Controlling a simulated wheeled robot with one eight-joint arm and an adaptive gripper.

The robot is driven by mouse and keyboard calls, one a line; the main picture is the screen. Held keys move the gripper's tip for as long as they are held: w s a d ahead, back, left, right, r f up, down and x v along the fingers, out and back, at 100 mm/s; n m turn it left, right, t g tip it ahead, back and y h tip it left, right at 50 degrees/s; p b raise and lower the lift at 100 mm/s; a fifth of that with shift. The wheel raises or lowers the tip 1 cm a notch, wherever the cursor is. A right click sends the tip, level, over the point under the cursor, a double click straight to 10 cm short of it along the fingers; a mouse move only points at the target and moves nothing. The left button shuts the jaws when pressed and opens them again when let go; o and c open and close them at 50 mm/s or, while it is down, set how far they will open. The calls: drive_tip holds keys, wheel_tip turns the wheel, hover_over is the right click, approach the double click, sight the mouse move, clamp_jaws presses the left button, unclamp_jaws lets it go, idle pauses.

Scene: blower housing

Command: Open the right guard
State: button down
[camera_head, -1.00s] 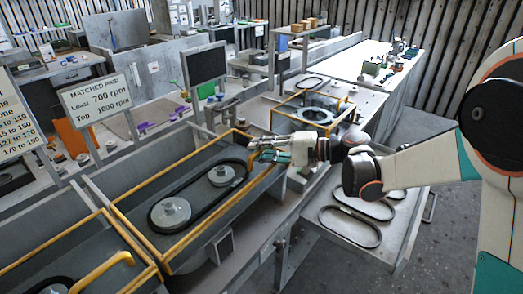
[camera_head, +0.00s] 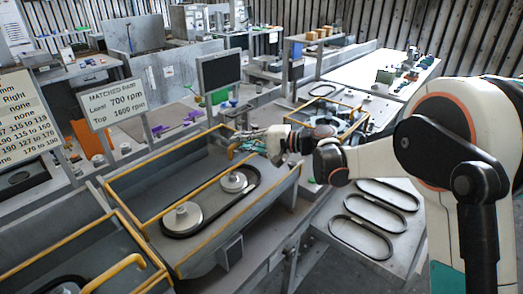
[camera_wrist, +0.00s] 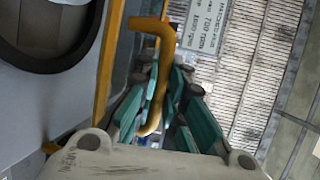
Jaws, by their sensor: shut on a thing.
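The right guard is a yellow frame (camera_head: 185,200) over a grey bay with two round pulleys and a black belt. One of its bars crosses the middle of the bay in the head view, so the guard looks partly raised. My gripper (camera_head: 243,142) is at the bay's far right corner. In the wrist view my gripper (camera_wrist: 157,100) has its teal fingers around the bent yellow handle (camera_wrist: 152,42) and is shut on it. The handle's lower end sits between the fingers.
The left guard's yellow handle (camera_head: 118,268) is at the lower left. A sign (camera_head: 112,100) and a dark monitor (camera_head: 218,70) stand behind the bays. Several spare belts (camera_head: 362,237) lie on a tray at right.

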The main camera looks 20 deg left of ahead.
sight(215, 137)
drive_tip(key=w+a, duration=0.1)
drive_tip(key=a, duration=0.3)
drive_tip(key=w+a, duration=0.2)
drive_tip(key=a, duration=0.1)
drive_tip(key=w+a+p, duration=0.1)
drive_tip(key=a, duration=0.3)
drive_tip(key=shift+w+a, duration=0.3)
drive_tip(key=shift+w, duration=0.1)
drive_tip(key=shift+w+a+r, duration=0.1)
drive_tip(key=shift+a, duration=0.05)
drive_tip(key=c, duration=2)
unclamp_jaws()
drive_tip(key=shift+o, duration=0.4)
drive_tip(key=shift+a, duration=0.2)
drive_tip(key=shift+d, duration=0.15)
drive_tip(key=d, duration=0.4)
drive_tip(key=d+r, duration=0.1)
drive_tip(key=d, duration=0.2)
drive_tip(key=d+r, duration=0.1)
drive_tip(key=d, duration=0.3)
drive_tip(key=shift+d, duration=0.3)
